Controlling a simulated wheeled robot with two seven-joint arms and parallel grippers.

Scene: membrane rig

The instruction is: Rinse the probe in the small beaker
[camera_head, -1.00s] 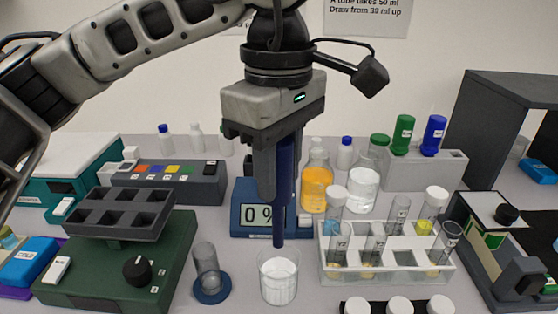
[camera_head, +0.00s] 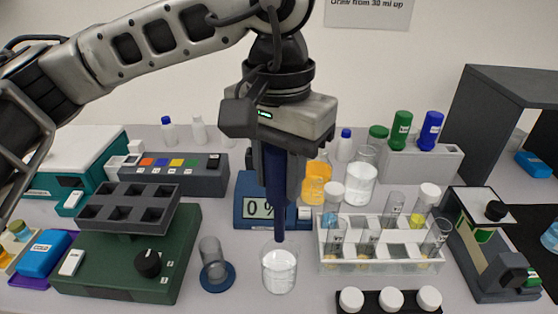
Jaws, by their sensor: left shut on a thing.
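My left gripper (camera_head: 276,190) is shut on a dark blue probe (camera_head: 275,200), a long upright rod pointing down. The small beaker (camera_head: 280,273), clear glass with clear liquid in it, stands on the table below. The probe's lower tip shows at about the beaker's rim in the picture; I cannot tell whether it is just above or behind the rim. The gripper's fingers are partly hidden by its own body and the probe. My right gripper is out of view.
A clear cylinder on a blue base (camera_head: 214,266) stands close left of the beaker. A tube rack (camera_head: 386,262) stands to the right, a display box (camera_head: 250,208) behind. A dark holder with white caps (camera_head: 390,303) lies at front right. A green mixer (camera_head: 120,265) is left.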

